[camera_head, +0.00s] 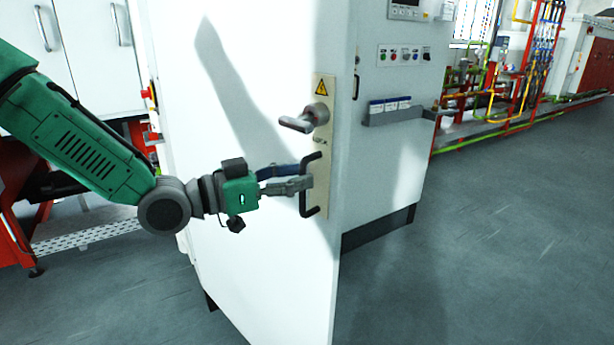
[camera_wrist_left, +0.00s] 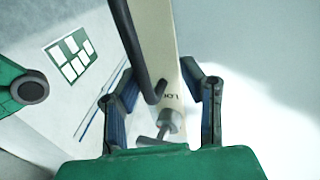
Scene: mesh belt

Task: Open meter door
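The white meter door (camera_head: 250,250) has a beige lock plate (camera_head: 320,205) with a grey lever (camera_head: 298,123) and a black pull handle (camera_head: 306,207) below it. The door's near edge overlaps the cabinet's dark base and appears to stand out from the body. My left gripper (camera_head: 306,181) is at the black handle. In the left wrist view, the fingers of the left gripper (camera_wrist_left: 157,72) are apart, with the black handle (camera_wrist_left: 136,50) between them, closer to the left finger. I cannot tell whether they touch it. The lever (camera_wrist_left: 165,123) shows too. My right gripper is not in view.
The cabinet side (camera_head: 385,175) carries a grey shelf (camera_head: 392,116) and a button panel (camera_head: 405,55). Red frames and pipes (camera_head: 520,75) stand far right. A red frame (camera_head: 15,230) stands left. The grey floor (camera_head: 480,250) is clear at right.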

